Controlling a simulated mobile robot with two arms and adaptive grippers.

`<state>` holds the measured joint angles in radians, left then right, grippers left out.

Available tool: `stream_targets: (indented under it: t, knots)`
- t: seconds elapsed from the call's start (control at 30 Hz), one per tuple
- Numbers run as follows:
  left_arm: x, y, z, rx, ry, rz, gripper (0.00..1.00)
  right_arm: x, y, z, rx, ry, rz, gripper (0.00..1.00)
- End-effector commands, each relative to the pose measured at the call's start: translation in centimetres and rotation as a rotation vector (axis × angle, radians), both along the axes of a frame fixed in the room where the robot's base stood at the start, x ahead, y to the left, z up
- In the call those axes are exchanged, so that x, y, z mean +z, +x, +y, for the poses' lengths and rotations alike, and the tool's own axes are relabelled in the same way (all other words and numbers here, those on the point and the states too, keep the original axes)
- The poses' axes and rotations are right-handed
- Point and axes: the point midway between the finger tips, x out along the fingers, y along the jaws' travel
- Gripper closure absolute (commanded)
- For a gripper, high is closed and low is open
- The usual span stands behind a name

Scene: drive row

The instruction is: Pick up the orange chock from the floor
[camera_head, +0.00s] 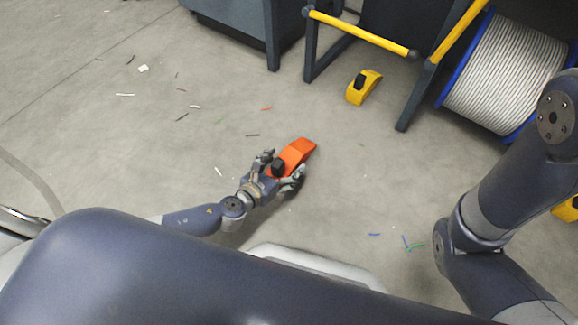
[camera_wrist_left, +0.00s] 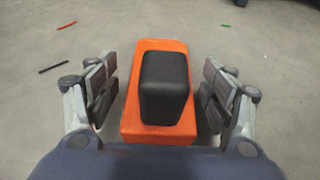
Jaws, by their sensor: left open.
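The orange chock (camera_head: 299,151) lies on the floor near the middle of the head view, with a black block-shaped grip on its near part. My left gripper (camera_head: 279,169) is at the chock's near end, its fingers on either side of the black grip. In the left wrist view the orange chock (camera_wrist_left: 158,60) fills the middle, with the black grip (camera_wrist_left: 165,88) on top. The open fingers of the left gripper (camera_wrist_left: 160,95) stand left and right of it, with a gap on each side. My right gripper is not in view; only the right arm's links show.
A yellow chock (camera_head: 364,87) with a black grip lies farther back. Behind it stand a dark frame with a yellow bar (camera_head: 360,32), a cable drum (camera_head: 505,75) and a grey cabinet (camera_head: 240,28). Small wire scraps are scattered on the floor.

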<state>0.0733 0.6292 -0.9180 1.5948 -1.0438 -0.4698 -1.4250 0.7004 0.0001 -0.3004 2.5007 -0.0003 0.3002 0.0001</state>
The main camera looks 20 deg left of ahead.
Motion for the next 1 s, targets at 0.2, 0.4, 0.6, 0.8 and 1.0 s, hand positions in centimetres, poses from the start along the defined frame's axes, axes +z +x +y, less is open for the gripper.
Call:
stream_targets:
  t: [0.2,0.4,0.6,0.8,1.0]
  knots:
    - [-0.33,0.71,-0.28,-0.001,-0.001,0.001,0.25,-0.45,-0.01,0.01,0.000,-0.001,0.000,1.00]
    - [-0.29,0.69,-0.27,-0.001,-0.001,0.001,0.43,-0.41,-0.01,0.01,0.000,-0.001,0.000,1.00]
    - [-0.29,0.68,-0.25,-0.001,-0.001,0.001,0.86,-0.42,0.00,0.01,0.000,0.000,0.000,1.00]
    - [-0.15,0.77,-0.26,-0.001,-0.002,-0.002,0.86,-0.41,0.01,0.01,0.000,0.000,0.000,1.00]
    - [0.33,0.78,-0.25,-0.001,-0.002,-0.002,0.86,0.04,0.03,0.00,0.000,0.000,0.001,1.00]
